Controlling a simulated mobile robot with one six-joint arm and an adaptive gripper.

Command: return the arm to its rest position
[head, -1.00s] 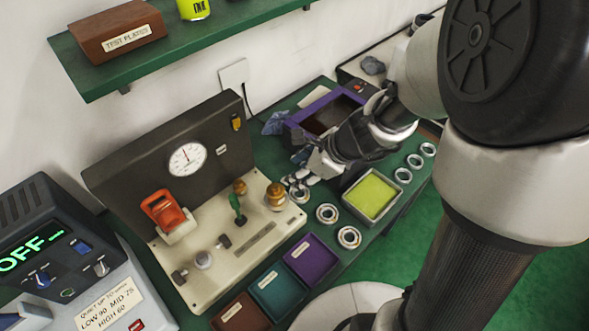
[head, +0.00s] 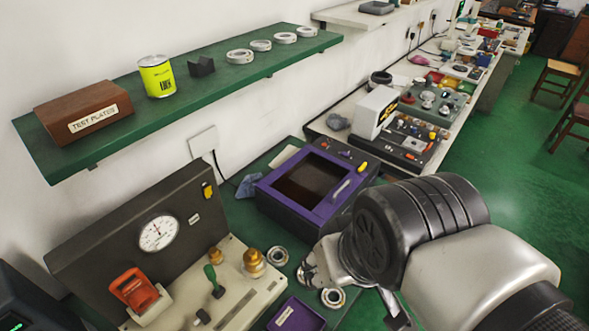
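My arm reaches in from the lower right of the head view, its large dark joint and pale link filling much of that corner. My gripper (head: 312,274) shows only in part at the arm's left end, over the green bench. I cannot tell whether its fingers are open or shut, and no held object can be made out. One bearing ring (head: 278,256) lies left of the gripper and another ring (head: 333,298) lies just below it in the picture. My arm hides the bench to the right.
A test rig with a dial (head: 159,233) stands at the left. A purple-framed box (head: 310,188) stands behind my gripper. A green shelf (head: 190,107) on the wall holds a wooden box, a yellow can and several rings. Green floor (head: 510,130) is open at the right.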

